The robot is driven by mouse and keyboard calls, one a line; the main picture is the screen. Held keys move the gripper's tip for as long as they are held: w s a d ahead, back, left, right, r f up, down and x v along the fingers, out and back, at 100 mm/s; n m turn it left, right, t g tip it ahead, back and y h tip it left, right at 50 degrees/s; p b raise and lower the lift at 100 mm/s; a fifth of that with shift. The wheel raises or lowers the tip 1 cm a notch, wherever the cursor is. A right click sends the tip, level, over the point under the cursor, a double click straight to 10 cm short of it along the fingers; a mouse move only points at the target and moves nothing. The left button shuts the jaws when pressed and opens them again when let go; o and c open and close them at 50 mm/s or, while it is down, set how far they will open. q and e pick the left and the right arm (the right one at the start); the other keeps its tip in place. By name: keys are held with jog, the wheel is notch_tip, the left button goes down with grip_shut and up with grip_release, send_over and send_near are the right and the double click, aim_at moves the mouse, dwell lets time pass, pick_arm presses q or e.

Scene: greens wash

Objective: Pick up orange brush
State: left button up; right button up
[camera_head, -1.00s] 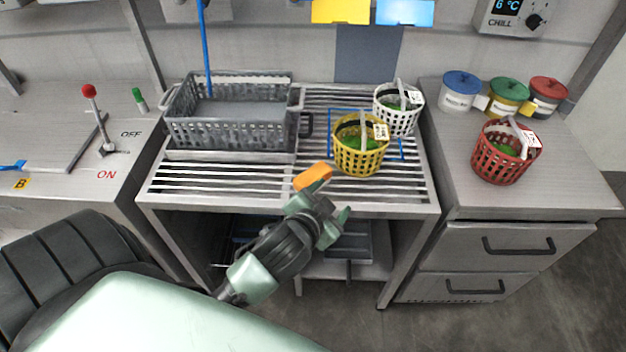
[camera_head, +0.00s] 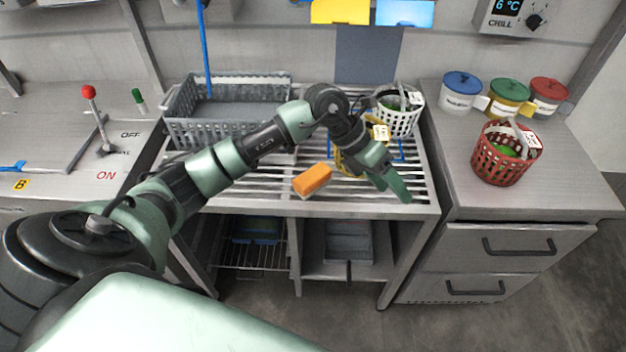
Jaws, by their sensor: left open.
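The orange brush (camera_head: 312,180) is a small orange block lying near the front edge of the slatted steel rack (camera_head: 290,205), left of centre. My left arm reaches over the rack from the left. My left gripper (camera_head: 392,188) is open and points down just right of the brush, apart from it, in front of the yellow basket (camera_head: 345,163). The arm and gripper hide much of the yellow basket. My right gripper is not in view.
A grey crate (camera_head: 180,130) stands on the rack at the left, partly behind my arm. A white basket (camera_head: 398,122) stands at the back right. A red basket (camera_head: 505,155) and lidded tubs (camera_head: 461,90) are on the right counter. A red-knobbed lever (camera_head: 95,115) stands at the left.

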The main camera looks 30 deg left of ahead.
pick_arm(q)
jog(key=a+f+y, duration=0.1)
jog(key=a+y, duration=0.2)
jog(key=a, duration=0.5)
jog(key=r+n+g+y, duration=0.1)
jog(key=g+y, duration=0.1)
jog(key=y, duration=0.2)
send_over(313, 174)
jog(key=shift+w+d, duration=0.2)
jog(key=shift+w, duration=0.2)
jog(key=shift+s+a+f+n+y, duration=0.1)
jog(key=shift+a+f+n+y, duration=0.05)
jog(key=shift+a+n+y, duration=0.15)
jog(key=f, duration=0.2)
jog(key=f+p, duration=0.1)
jog(key=f, duration=0.1)
jog(key=s+f+p, duration=0.1)
jog(key=f, duration=0.1)
jog(key=shift+d+f, duration=0.1)
jog(key=shift+f, duration=0.1)
jog(key=shift+w+f, duration=0.15)
jog(key=shift+f, duration=0.25)
grip_shut()
jog(key=shift+r, duration=0.1)
